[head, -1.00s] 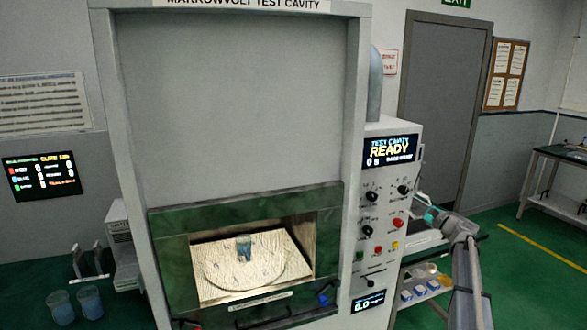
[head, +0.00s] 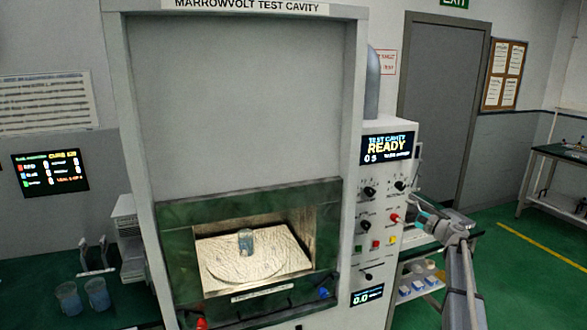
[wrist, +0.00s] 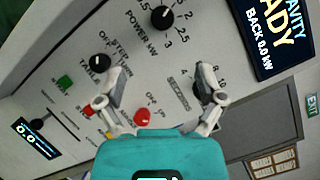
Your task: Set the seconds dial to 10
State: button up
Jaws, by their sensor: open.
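The control panel (head: 385,205) stands to the right of the cavity. The seconds dial (head: 400,186) is the black knob at its upper right. In the wrist view the dial's label (wrist: 178,95) shows, but the knob is mostly hidden behind the right finger, so its pointer cannot be read. The display (head: 388,148) reads READY and 0 s. My gripper (wrist: 158,83) is open in front of the panel, its fingers spread with nothing held. The right finger overlaps the dial in the picture; contact cannot be told.
The power dial (wrist: 162,17), another black knob (wrist: 101,62), a red button (wrist: 142,117) and a green button (wrist: 64,82) are close by. The cavity (head: 255,255) is open with a beaker (head: 245,241) inside. Clear floor (head: 500,260) lies at right.

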jog(key=s+a+f+n+g+h, duration=0.2)
jog(key=s+a+f+n+g, duration=0.4)
jog(key=s+a, duration=0.4)
jog(key=s+a+f+n+g+h, duration=0.2)
jog(key=s+a+f+n+g, duration=0.15)
jog(key=s+a+f, duration=0.6)
jog(key=s+a+f+n+g+h, duration=0.1)
jog(key=s+h, duration=0.3)
jog(key=s, duration=0.6)
jog(key=s+a+f+n+g+h, duration=0.2)
jog(key=s+f+n+g+h, duration=0.2)
jog(key=s, duration=0.6)
jog(key=shift+f+n+h, duration=0.2)
jog(key=shift+n+h, duration=0.15)
jog(key=shift+h, duration=0.15)
